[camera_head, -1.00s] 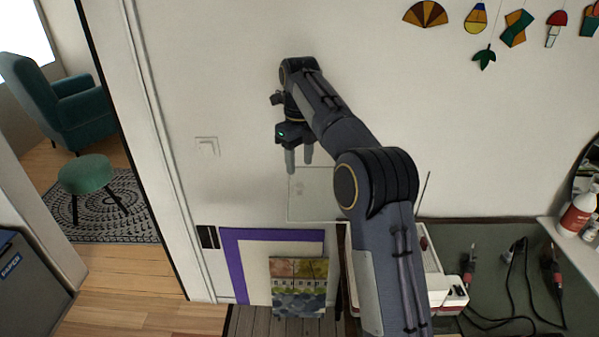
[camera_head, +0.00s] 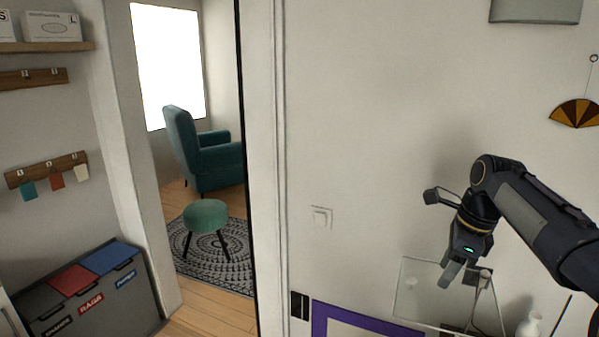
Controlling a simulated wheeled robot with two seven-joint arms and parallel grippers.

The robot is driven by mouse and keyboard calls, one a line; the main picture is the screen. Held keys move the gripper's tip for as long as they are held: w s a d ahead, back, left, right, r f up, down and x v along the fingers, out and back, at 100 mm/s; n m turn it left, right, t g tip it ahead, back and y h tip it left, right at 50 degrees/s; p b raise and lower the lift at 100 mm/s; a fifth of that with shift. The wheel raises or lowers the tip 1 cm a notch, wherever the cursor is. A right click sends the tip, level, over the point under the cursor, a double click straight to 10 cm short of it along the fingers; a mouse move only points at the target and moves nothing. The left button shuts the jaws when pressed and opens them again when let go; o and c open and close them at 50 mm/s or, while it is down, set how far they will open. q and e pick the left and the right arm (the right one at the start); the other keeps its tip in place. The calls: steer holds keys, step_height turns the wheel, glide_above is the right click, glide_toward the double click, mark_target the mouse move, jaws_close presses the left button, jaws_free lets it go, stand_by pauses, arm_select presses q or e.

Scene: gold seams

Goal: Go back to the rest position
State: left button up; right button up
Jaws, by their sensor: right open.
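My right gripper (camera_head: 464,278) is at the right of the head view, with its arm coming in from the right edge. Its fingers point down and are apart, with nothing seen between them. It is in front of the white wall, and in the picture it overlaps a clear pane (camera_head: 418,287). I cannot tell whether it touches the pane. My left gripper is not in view.
A purple-framed panel (camera_head: 319,322) is at the bottom centre, and a white vase (camera_head: 530,324) stands at the lower right. Left of the doorway is a grey bin unit (camera_head: 138,300). Through the doorway are a green stool (camera_head: 205,216) and an armchair (camera_head: 212,160).

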steer(key=s+a+f+n+t+b, duration=0.1)
steer(key=s+a+f+n, duration=0.2)
steer(key=s+f+n, duration=0.2)
steer(key=s+a+f+n+t+y, duration=0.1)
steer(key=s+a+f+n, duration=0.2)
steer(key=s+n, duration=0.6)
steer(key=s+a+f+n+t+y+b, duration=0.1)
steer(key=s+a+f+n, duration=0.3)
steer(key=s, duration=0.9)
step_height(320, 180, down, 3)
steer(key=n+t, duration=0.1)
steer(key=n, duration=0.3)
steer(key=shift+s+r+b, duration=0.15)
steer(key=shift+s+b, duration=0.2)
